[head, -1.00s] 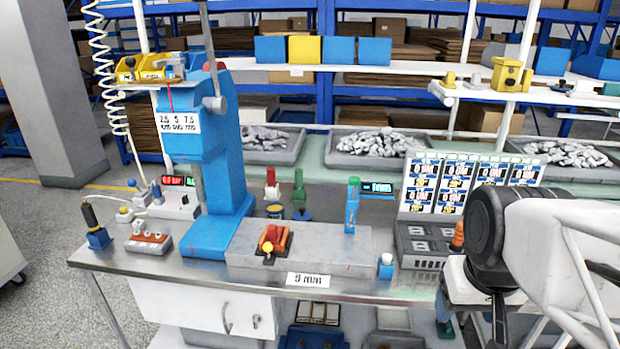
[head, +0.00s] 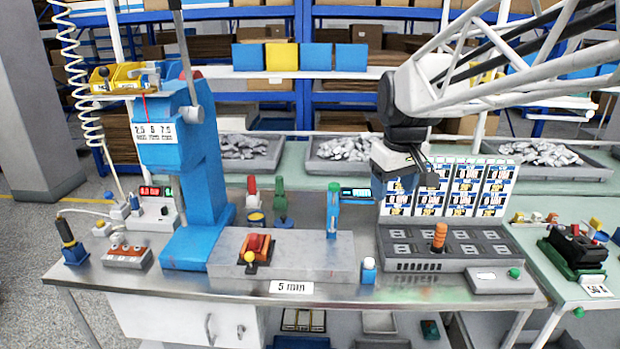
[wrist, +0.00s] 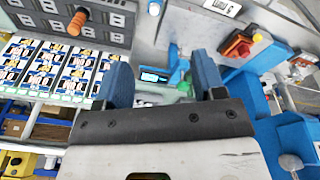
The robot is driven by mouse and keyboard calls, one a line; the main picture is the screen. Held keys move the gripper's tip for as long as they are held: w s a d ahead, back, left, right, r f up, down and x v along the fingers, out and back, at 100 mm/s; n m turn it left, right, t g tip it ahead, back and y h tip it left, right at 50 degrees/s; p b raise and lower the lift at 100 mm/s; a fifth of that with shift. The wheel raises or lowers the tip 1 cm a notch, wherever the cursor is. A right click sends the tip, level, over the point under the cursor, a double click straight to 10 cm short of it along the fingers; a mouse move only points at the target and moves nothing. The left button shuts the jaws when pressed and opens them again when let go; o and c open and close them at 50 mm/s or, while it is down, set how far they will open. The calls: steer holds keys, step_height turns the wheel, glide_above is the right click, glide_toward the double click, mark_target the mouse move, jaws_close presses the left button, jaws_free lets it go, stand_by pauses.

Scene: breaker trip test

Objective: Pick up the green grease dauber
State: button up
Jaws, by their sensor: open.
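The green grease dauber (head: 280,197) appears to be the upright green-handled piece at the back of the bench, on a dark base. A similar red-handled one (head: 252,187) stands to its left by a small yellow tin (head: 256,219). My gripper (head: 398,186) is open and empty, held to the right of the dauber, in front of the label panel. In the wrist view its two blue fingers (wrist: 163,66) are spread apart. A teal upright piece (wrist: 178,66) shows between them, beyond the fingers. I cannot clearly make out the dauber in the wrist view.
A teal upright piece with a green top (head: 333,212) stands between dauber and gripper. The blue press (head: 197,160) rises left of the dauber. A grey block (head: 305,262) lies in front. A grey socket box with an orange handle (head: 439,237) sits below my gripper.

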steer(key=w+a+n, duration=0.2)
steer(key=w+a, duration=0.1)
steer(key=w, duration=0.5)
steer(key=w+a+n, duration=0.1)
steer(key=w+a, duration=0.2)
steer(key=w, duration=0.5)
steer(key=n+g, duration=0.2)
steer(key=n, duration=0.7)
glide_above(279, 177)
steer(key=f, duration=1.8)
steer(key=shift+s+d, duration=0.25)
steer(key=shift+d, duration=0.15)
steer(key=shift+w+a+f+n, duration=0.35)
steer(key=shift+a+f+n, duration=0.05)
steer(key=shift+f, duration=0.05)
steer(key=shift+f, duration=0.1)
steer(key=shift+f, duration=1.2)
steer(key=shift+f, duration=0.1)
steer(key=shift+f, duration=2.5)
